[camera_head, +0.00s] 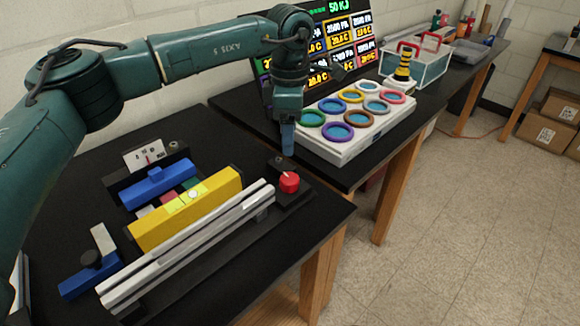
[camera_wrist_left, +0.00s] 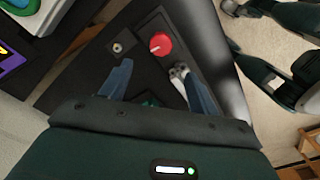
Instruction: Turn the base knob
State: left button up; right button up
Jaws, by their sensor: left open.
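The red round knob (camera_head: 289,182) sits on a black block at the right end of the fixture on the near bench. In the left wrist view the red knob (camera_wrist_left: 160,44) shows a white pointer line on its face. My left gripper (camera_head: 288,150) points down just behind the knob, apart from it. In the left wrist view the left gripper (camera_wrist_left: 157,68) is open and empty, with the knob beyond its two blue fingertips. I do not see my right gripper clearly.
Two silver rails (camera_head: 190,245) and a yellow bar (camera_head: 185,208) with a level run left of the red knob. A small scale plate (camera_head: 145,158) stands at the back. A white tray of coloured rings (camera_head: 350,150) is close to the right of my left gripper.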

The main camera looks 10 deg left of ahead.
aim_at(290, 178)
pick_arm(q)
notch_tip(290, 178, down, 10)
jog(key=shift+s+r+p, duration=0.1)
jog(key=shift+s+p, duration=0.05)
jog(key=shift+p, duration=0.8)
jog(key=shift+f, duration=0.85)
pick_arm(e)
jog(key=shift+s+d+r, duration=0.1)
jog(key=shift+s+d, duration=0.05)
jog(key=shift+d, duration=0.35)
pick_arm(q)
jog(key=c, duration=1)
pick_arm(e)
jog(key=shift+s+g, duration=0.2)
jog(key=shift+g, duration=0.1)
